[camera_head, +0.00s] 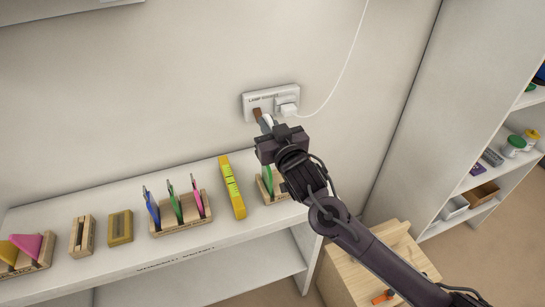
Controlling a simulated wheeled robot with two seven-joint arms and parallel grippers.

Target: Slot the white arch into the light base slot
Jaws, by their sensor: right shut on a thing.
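My right gripper (265,124) is raised in front of the wall, just below the wall socket plate. A light wooden base (83,236) with a dark slot stands on the shelf at the left, well away from the gripper. A yellower block-like base (120,227) stands just right of it. I cannot tell for sure which is the light base. My left gripper is not in view.
The shelf top (185,246) also bears a wooden rack (178,224) with coloured tools, a yellow level (232,187) and a base with pink and yellow pieces (32,251). The socket plate (270,102) has a white plug and cord. A wooden cabinet (345,283) stands below my arm.

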